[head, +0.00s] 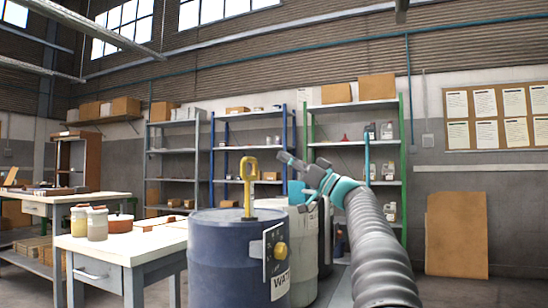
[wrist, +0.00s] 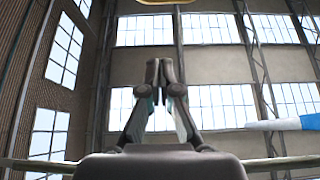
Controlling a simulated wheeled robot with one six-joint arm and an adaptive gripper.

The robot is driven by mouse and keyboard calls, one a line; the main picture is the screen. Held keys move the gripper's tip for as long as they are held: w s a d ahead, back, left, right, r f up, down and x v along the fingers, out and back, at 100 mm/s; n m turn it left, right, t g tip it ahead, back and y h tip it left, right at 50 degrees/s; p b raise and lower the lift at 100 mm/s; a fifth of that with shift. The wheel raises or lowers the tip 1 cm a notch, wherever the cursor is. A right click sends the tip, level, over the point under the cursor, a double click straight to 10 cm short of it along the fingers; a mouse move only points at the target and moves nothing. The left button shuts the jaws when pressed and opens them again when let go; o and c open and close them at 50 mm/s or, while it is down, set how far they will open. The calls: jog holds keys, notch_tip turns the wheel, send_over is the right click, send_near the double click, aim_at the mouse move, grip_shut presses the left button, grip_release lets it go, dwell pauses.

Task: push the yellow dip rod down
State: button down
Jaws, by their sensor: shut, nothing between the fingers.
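The yellow dip rod (head: 247,190) stands upright out of the top of a dark blue drum (head: 218,262), with a ring-shaped handle at its upper end. A good length of the rod shows above the lid. My gripper (head: 283,157) is to the right of the handle in the head view, at about its height, pointing left and slightly up. It looks apart from the rod, though the depth gap is hard to judge. In the wrist view my gripper (wrist: 160,70) has its fingers together and empty. I cannot make out the rod clearly in that view.
The drum bears a panel with a yellow knob (head: 281,250). A pale drum (head: 303,250) stands just behind it. Shelves line the back wall. A blue object (wrist: 285,124) shows in the wrist view.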

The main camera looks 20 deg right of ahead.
jog(key=shift+s+d+f, duration=0.25)
jog(key=shift+d, duration=0.05)
jog(key=c, duration=1.6)
grip_release()
jog(key=shift+s+f, duration=0.1)
jog(key=o, duration=0.5)
jog(key=shift+n+g+y, duration=0.5)
jog(key=a, duration=0.3)
jog(key=a+r, duration=0.1)
jog(key=shift+w+a, duration=0.15)
jog(key=shift+w, duration=0.2)
jog(key=shift+c, duration=0.2)
jog(key=w+a+r+m+t+h+p, duration=0.1)
jog(key=a+r+m+p, duration=0.2)
jog(key=a, duration=0.9)
jog(key=w+a+r+m+h, duration=0.15)
jog(key=a+m, duration=0.35)
jog(key=a, duration=0.7)
jog(key=a+r+m+t+h+p, duration=0.1)
jog(key=a+r+m+p, duration=0.2)
jog(key=a, duration=0.9)
jog(key=n+g+h, duration=0.6)
jog(key=n+h, duration=2.1)
jog(key=n, duration=0.3)
send_near(243, 159)
jog(key=p+x, duration=0.1)
jog(key=x, duration=1.2)
jog(key=shift+s+p, duration=0.1)
jog(key=shift+p, duration=0.25)
